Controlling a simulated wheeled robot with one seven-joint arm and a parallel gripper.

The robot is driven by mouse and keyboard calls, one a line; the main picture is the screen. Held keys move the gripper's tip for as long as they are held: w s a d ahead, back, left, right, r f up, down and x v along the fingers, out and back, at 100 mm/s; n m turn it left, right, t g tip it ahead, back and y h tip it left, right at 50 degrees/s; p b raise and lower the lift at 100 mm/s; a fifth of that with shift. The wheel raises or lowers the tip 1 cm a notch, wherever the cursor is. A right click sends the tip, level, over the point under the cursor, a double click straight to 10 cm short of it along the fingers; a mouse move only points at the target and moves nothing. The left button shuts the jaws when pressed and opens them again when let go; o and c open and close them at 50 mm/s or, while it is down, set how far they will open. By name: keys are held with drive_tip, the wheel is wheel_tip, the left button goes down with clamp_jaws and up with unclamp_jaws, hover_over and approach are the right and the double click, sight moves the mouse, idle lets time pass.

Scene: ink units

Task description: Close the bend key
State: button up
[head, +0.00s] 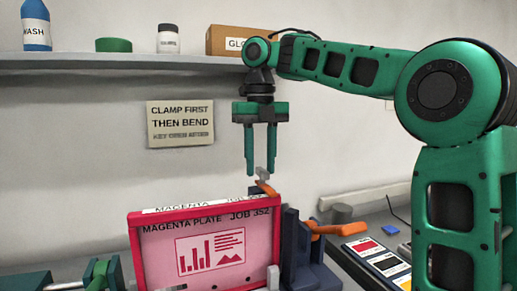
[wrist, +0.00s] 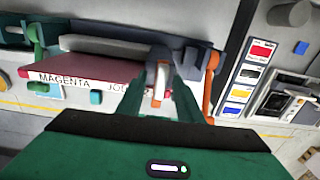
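A small lever with a grey upper part and an orange lower part (head: 266,188) stands above the top right edge of the magenta plate (head: 155,255); I take it for the bend key, though no label shows on it. It also shows in the wrist view as an orange and pale piece (wrist: 158,98). My gripper (head: 260,172) points straight down over it, fingers apart. In the wrist view the fingers (wrist: 160,72) lie on either side of the lever. Whether either finger touches it is unclear. The lever's base is hidden behind the plate.
A dark blue fixture (head: 300,255) stands right of the plate, with an orange handle (head: 340,229) sticking out. A green clamp part (head: 102,272) is at the left. A panel with coloured cards (head: 380,262) lies at right. A shelf (head: 120,63) runs behind.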

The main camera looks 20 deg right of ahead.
sight(260, 168)
wheel_tip(260, 168, up, 10)
drive_tip(key=shift+w, duration=0.15)
idle(0.8)
drive_tip(key=shift+a+r, duration=0.1)
idle(0.5)
